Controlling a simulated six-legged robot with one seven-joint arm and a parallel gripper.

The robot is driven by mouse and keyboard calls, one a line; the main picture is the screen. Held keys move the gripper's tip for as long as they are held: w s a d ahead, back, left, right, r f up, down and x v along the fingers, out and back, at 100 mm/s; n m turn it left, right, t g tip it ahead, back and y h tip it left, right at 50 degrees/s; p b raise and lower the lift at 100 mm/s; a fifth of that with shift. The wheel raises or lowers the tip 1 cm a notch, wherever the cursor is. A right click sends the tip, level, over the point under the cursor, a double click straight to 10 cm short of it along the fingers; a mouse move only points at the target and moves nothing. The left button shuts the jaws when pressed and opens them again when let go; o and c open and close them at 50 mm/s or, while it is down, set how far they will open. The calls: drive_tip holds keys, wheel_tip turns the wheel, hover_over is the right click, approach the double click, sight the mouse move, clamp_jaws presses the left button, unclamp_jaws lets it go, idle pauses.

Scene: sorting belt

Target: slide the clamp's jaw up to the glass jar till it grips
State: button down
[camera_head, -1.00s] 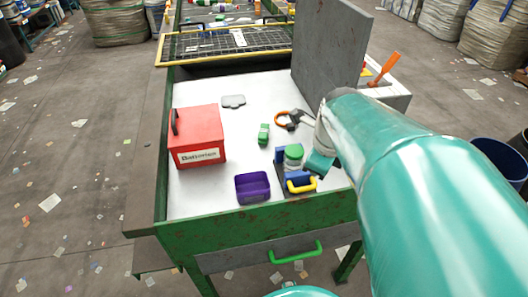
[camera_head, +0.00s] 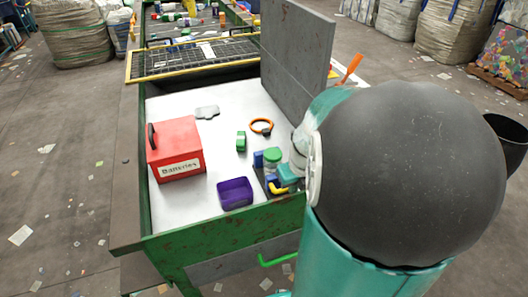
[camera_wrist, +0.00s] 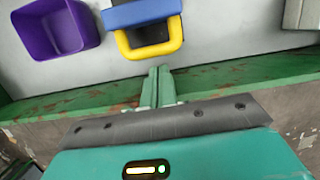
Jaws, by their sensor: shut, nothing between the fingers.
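The glass jar with a green lid (camera_head: 272,156) stands upright on the clamp, between its far blue jaw (camera_head: 258,159) and its near blue jaw with a yellow handle (camera_head: 279,189). I cannot tell whether the near jaw touches the jar. In the wrist view the yellow handle (camera_wrist: 150,50) is a loop on the blue jaw (camera_wrist: 140,13); the jar is out of that view. My gripper (camera_wrist: 158,72) is shut and empty, its green fingertips just below the yellow handle in that picture. In the head view my arm hides part of the clamp's right side.
A purple bin (camera_head: 235,193) and a red batteries box (camera_head: 176,150) stand left of the clamp. A green item (camera_head: 241,141) and an orange ring (camera_head: 261,126) lie behind it. A grey upright panel (camera_head: 297,55) stands behind my arm. The green table rim (camera_wrist: 60,101) runs below my fingers.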

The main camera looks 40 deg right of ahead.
drive_tip(key=shift+x, duration=0.9)
drive_tip(key=shift+a, duration=0.1)
drive_tip(key=shift+w, duration=0.15)
drive_tip(key=shift+w+d, duration=0.2)
drive_tip(key=shift+w, duration=0.35)
drive_tip(key=shift+w+d, duration=0.15)
drive_tip(key=shift+w, duration=0.45)
drive_tip(key=shift+r, duration=0.1)
